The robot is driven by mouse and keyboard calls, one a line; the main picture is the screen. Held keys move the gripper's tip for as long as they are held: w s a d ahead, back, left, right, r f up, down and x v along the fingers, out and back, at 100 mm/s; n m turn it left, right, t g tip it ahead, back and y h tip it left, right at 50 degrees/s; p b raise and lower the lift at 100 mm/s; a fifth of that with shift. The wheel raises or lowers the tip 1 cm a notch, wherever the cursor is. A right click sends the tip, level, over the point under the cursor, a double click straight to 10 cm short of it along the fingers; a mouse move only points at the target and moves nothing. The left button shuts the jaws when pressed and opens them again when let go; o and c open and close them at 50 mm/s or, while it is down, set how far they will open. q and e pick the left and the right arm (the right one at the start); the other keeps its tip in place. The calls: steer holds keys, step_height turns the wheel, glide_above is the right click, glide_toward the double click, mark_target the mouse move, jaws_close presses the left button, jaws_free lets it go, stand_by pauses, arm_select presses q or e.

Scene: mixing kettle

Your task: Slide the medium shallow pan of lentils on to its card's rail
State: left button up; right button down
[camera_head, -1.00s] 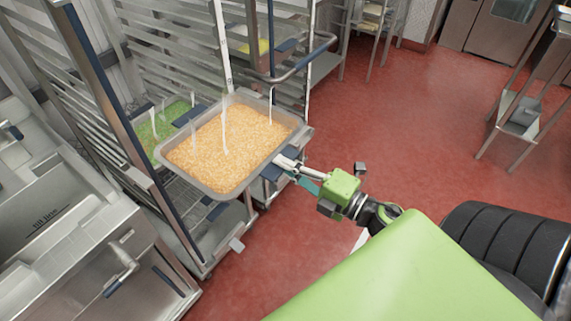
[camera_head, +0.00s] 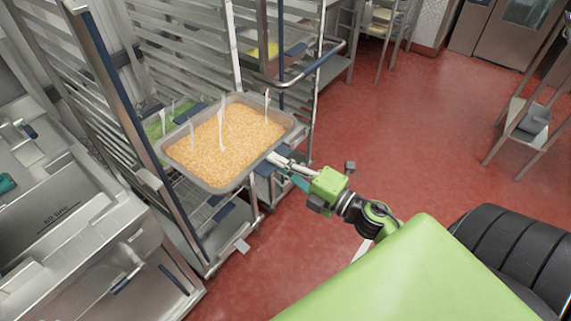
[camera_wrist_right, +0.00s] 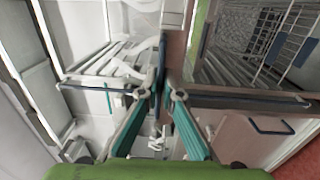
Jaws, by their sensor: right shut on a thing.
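The shallow pan of orange lentils (camera_head: 205,183) is in the head view, roughly level, with its back part between the rack's uprights and its near part sticking out. White wisps rise from it. My right gripper (camera_head: 277,160) is at the pan's right-hand near edge, shut on it beside a dark blue tab. In the right wrist view the fingers (camera_wrist_right: 163,92) are close together, but what lies between them is hard to make out. The rack's rails (camera_head: 185,57) show behind the pan. Which rail bears it, and the card, cannot be told. My left gripper is not seen.
A pan with green contents (camera_head: 160,128) sits in the rack behind the lentils. A yellow-filled pan (camera_head: 262,50) is further right. A steel sink unit (camera_head: 60,215) stands left.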

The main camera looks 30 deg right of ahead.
mark_target(263, 154)
steer(key=shift+p+x, duration=0.65)
steer(key=shift+x, duration=2.95)
steer(key=shift+r, duration=0.15)
steer(key=shift+w+a, duration=0.25)
steer(key=shift+w, duration=0.35)
steer(key=shift+x, duration=4.7)
